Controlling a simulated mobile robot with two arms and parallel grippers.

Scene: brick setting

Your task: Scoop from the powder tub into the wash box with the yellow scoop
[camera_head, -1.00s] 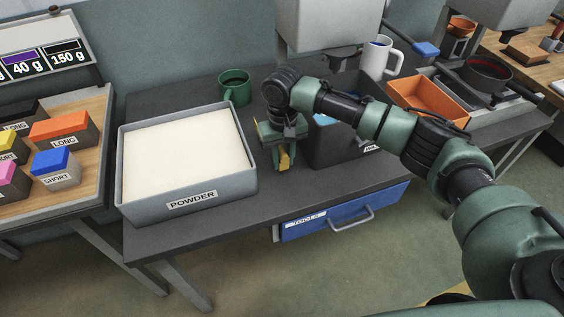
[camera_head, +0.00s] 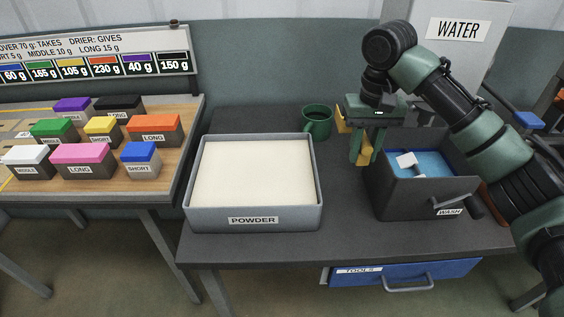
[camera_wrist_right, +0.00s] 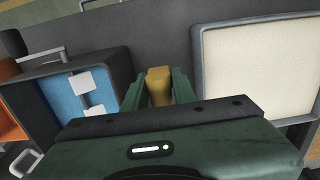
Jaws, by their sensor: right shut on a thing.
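The powder tub (camera_head: 252,218) is a grey box full of pale powder on the dark bench; its edge also shows in the right wrist view (camera_wrist_right: 200,75). The dark wash box (camera_head: 410,200) stands to its right with blue water and a white thing inside. My right gripper (camera_head: 366,155) is above the bench between the two, near the wash box's left wall. It is shut on the yellow scoop (camera_wrist_right: 159,85), of which only a part shows; in the head view its yellow (camera_head: 343,118) shows beside the fingers. Whether the scoop holds powder is hidden. My left gripper is out of view.
A green mug (camera_head: 317,122) stands behind the tub's right corner. A blue drawer (camera_head: 405,272) sits under the bench front. Coloured bricks lie on a wooden table (camera_head: 185,115) at the left. A water dispenser (camera_head: 470,45) stands behind the wash box.

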